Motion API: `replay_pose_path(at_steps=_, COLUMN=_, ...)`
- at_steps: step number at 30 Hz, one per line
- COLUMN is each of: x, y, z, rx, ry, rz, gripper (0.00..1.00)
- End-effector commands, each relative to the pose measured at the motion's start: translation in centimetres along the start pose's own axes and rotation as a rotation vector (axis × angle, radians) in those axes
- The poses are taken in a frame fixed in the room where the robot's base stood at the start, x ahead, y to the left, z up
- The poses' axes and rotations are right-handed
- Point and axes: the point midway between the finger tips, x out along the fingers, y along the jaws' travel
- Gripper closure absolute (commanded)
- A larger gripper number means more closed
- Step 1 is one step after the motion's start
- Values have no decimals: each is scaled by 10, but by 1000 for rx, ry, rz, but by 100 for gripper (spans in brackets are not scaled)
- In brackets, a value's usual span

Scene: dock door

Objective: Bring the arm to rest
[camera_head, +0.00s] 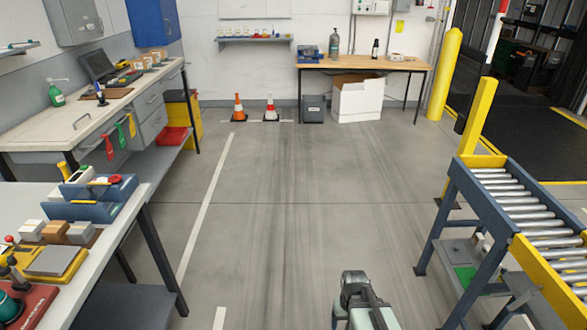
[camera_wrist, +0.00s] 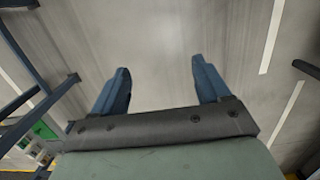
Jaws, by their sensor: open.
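My gripper (camera_wrist: 160,85) shows in the wrist view with its two blue fingers spread wide apart. Nothing is between them. Bare grey floor (camera_wrist: 155,35) lies beyond the fingertips. In the head view, part of my arm shows low at the bottom, right of the middle, over open floor (camera_head: 290,220). The fingers cannot be made out in that view.
A roller conveyor (camera_head: 515,205) on blue legs stands at the right. A grey-topped table (camera_head: 95,270) with a blue tray (camera_head: 95,190) and blocks is at the left. A workbench (camera_head: 60,125) stands behind it.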

Motion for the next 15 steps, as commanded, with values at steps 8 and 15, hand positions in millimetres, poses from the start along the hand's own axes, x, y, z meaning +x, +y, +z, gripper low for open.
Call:
replay_pose_path(at_steps=8, x=62, y=0, z=58, rx=1, ry=-137, rz=0, gripper=24)
replay_pose_path(at_steps=15, x=110, y=0, z=116, rx=2, ry=-259, rz=0, gripper=24)
